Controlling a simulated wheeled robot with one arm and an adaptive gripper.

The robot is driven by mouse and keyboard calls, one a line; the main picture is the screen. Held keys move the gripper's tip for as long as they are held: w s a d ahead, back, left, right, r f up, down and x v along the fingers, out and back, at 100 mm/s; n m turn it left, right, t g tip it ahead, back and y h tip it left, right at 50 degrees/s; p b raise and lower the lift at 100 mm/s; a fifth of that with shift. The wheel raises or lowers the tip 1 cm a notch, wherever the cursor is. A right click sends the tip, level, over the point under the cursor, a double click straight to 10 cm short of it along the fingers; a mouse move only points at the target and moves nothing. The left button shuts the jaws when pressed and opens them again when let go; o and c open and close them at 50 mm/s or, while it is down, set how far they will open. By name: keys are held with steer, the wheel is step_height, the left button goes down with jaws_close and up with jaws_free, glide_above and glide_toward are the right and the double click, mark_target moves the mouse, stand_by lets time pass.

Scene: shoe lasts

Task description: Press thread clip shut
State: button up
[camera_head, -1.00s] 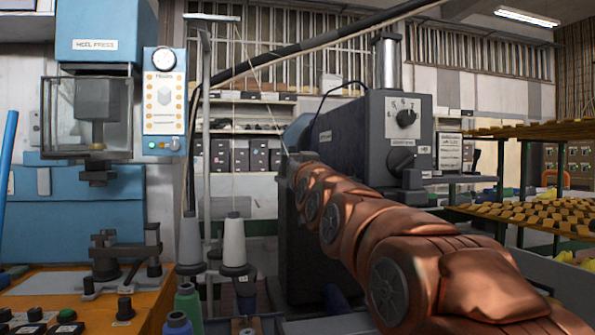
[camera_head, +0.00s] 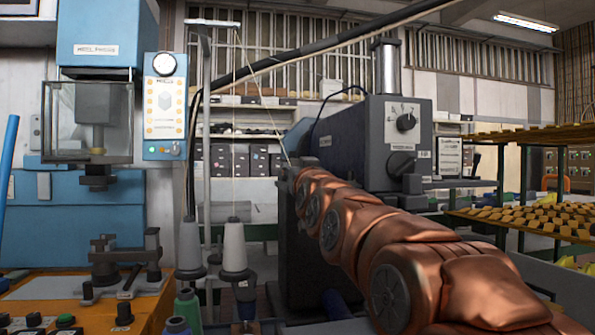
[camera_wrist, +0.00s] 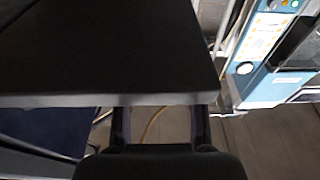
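I cannot make out the thread clip in either view. A pale thread (camera_head: 252,70) runs from the top of the thread stand (camera_head: 205,110) down toward the dark machine (camera_head: 365,135), near the far end of my copper-coloured arm. In the head view my gripper is hidden behind the arm. In the wrist view my gripper (camera_wrist: 160,125) shows two dark finger parts set apart. Their tips are hidden behind a large dark panel (camera_wrist: 110,50) close to the camera, so its opening and any contact cannot be told.
Thread cones (camera_head: 233,245) stand below the thread stand. A blue heel press (camera_head: 95,190) and its orange bench (camera_head: 140,305) are at left. Racks of shoe lasts (camera_head: 535,210) are at right. The wrist view shows some bare floor (camera_wrist: 270,140).

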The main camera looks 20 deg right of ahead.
steer(key=v, duration=1.2)
stand_by(0.4)
